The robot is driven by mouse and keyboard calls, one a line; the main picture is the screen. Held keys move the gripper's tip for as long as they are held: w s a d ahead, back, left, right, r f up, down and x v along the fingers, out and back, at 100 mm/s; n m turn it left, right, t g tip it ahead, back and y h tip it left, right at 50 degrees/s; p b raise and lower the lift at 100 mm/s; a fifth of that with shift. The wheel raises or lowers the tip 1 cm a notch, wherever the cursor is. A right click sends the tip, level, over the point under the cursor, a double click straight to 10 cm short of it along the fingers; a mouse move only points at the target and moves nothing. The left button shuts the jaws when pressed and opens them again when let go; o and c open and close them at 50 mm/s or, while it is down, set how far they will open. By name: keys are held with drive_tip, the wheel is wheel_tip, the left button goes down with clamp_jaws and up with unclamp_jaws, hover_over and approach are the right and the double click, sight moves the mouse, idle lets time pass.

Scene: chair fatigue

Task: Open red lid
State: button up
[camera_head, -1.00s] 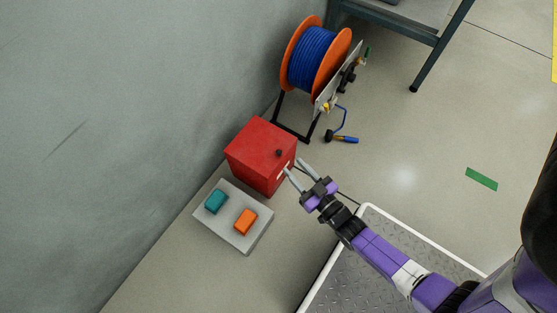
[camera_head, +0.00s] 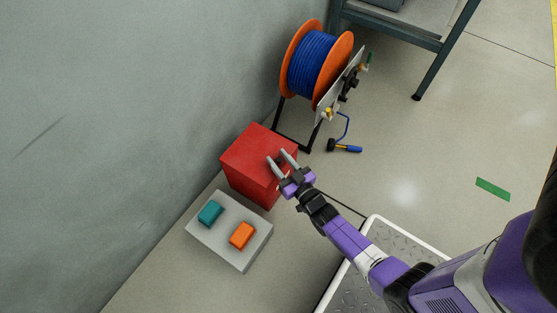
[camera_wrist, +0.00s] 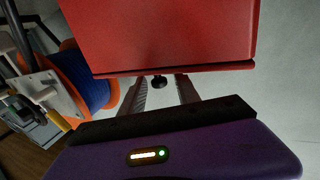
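The red box with its flat red lid (camera_head: 252,148) stands on the floor against the wall, and the lid is shut. In the wrist view the red lid (camera_wrist: 170,35) fills the top, with its front edge across the middle. A small dark knob (camera_wrist: 159,82) sits at that edge, between the fingers in the picture. My gripper (camera_head: 278,158) is open, its two grey fingers apart and over the lid's right side in the head view. In the wrist view the finger tips (camera_wrist: 160,82) reach toward the edge. I cannot tell whether they touch the knob.
A grey board with a teal block (camera_head: 210,213) and an orange block (camera_head: 242,235) lies in front of the box. A blue cable reel (camera_head: 313,62) stands behind it. A blue-handled tool (camera_head: 345,148) lies on the floor. The floor to the right is mostly clear.

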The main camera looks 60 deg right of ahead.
drive_tip(key=shift+w, duration=0.15)
clamp_jaws()
idle(1.4)
